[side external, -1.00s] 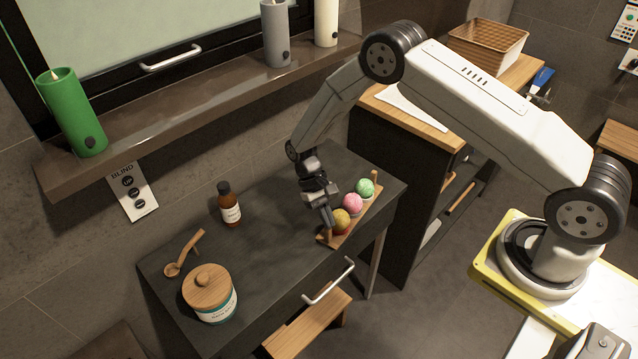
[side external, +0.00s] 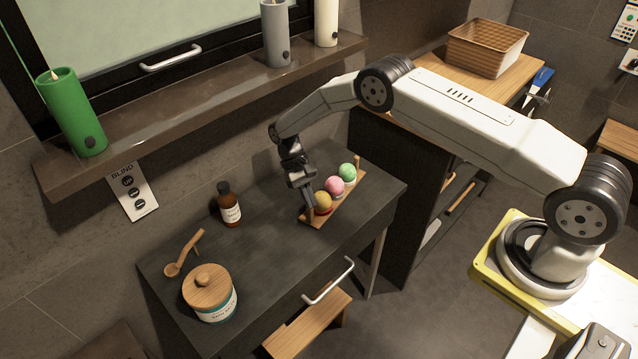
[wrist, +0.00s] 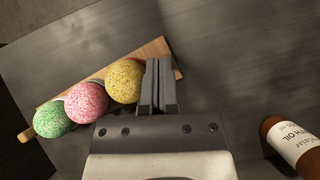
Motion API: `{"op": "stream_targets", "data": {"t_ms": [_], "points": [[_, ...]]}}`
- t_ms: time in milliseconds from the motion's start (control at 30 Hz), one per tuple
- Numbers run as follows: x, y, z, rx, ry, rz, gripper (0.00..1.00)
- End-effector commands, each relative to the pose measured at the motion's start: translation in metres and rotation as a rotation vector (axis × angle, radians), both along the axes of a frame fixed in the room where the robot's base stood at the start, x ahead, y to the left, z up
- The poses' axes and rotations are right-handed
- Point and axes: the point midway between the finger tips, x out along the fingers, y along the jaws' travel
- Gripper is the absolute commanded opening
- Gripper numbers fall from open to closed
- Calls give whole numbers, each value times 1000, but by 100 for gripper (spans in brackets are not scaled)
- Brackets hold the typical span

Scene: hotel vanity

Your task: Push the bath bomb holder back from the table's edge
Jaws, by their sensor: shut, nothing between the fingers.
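The bath bomb holder (side external: 345,208) is a narrow wooden board with a peg at its far end, lying on the dark table (side external: 270,262). It carries a yellow bath bomb (side external: 322,203), a pink one (side external: 335,186) and a green one (side external: 347,172) in a row. A strip of bare table lies between it and the front edge. In the wrist view the holder's end (wrist: 157,48) shows beyond the fingers. My gripper (side external: 308,214) is shut and empty, its fingertips at the holder's near end beside the yellow bomb; whether they touch is unclear. It also shows in the wrist view (wrist: 160,68).
A brown bottle (side external: 229,205) stands left of my gripper, also in the wrist view (wrist: 293,143). The window sill with candles (side external: 190,118) runs behind the table. The table's middle is clear.

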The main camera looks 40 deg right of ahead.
Motion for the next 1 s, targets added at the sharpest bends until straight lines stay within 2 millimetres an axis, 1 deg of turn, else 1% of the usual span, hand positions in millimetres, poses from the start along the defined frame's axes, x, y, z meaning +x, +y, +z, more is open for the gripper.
{"op": "stream_targets", "data": {"t_ms": [33,600,1000], "points": [[3,-2,-7,-4,-11,-1,0],[33,-8,-7,-4,-9,-2,0],[36,-9,-7,-5,-5,-1,0]]}}
